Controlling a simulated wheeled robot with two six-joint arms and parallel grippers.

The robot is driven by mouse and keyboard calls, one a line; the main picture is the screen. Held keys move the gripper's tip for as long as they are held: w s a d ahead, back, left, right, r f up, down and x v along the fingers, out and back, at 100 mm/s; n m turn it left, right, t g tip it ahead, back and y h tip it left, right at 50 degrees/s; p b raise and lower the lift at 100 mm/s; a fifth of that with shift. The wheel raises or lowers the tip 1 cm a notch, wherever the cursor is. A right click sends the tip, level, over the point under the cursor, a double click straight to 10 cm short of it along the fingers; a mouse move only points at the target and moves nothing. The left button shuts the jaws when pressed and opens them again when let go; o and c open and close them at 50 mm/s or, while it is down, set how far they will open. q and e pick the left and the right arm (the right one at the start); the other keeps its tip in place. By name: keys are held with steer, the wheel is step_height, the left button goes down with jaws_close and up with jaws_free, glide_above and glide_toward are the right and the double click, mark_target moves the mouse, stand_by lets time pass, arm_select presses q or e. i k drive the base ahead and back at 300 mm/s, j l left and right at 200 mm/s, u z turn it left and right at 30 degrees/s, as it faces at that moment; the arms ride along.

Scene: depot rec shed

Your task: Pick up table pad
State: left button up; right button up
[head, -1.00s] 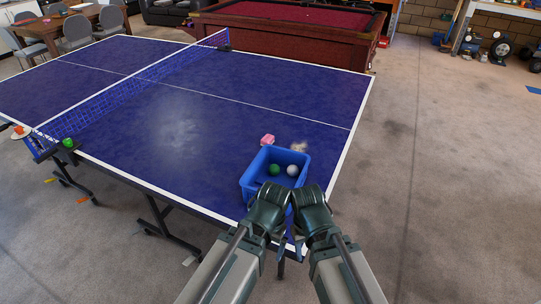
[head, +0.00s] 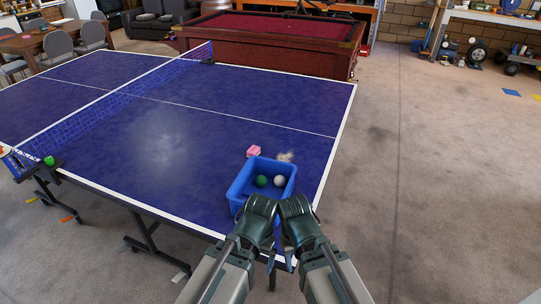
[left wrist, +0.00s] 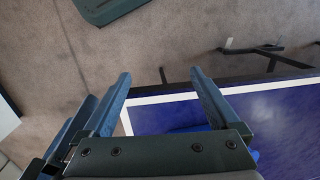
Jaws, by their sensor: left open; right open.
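A small pink block (head: 253,151), perhaps the table pad, lies on the blue table tennis table (head: 210,130), just behind a blue open bin (head: 246,180). The bin stands near the table's front right corner and holds a green ball (head: 261,181) and a white ball (head: 279,180). My right gripper (head: 288,258) points down at the table's near edge, in front of the bin, apart from the block. My left gripper (left wrist: 162,88) is beside it, open, with nothing between its fingers in the left wrist view. The right jaws are small in view but open.
A net (head: 110,105) crosses the table, with a green item (head: 49,160) near its post. A red pool table (head: 275,40) stands behind.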

mark_target(254, 150)
steer(key=l, duration=0.45)
steer(key=k+l+u, duration=0.1)
steer(key=l, duration=0.35)
steer(key=i+l+u, duration=0.1)
steer(key=l, duration=0.2)
steer(key=i+l, duration=0.2)
steer(key=i+l+u, duration=0.15)
steer(key=l, duration=0.25)
steer(key=i+l+u, duration=0.3)
steer(key=i+l, duration=0.9)
steer(key=i, duration=0.25)
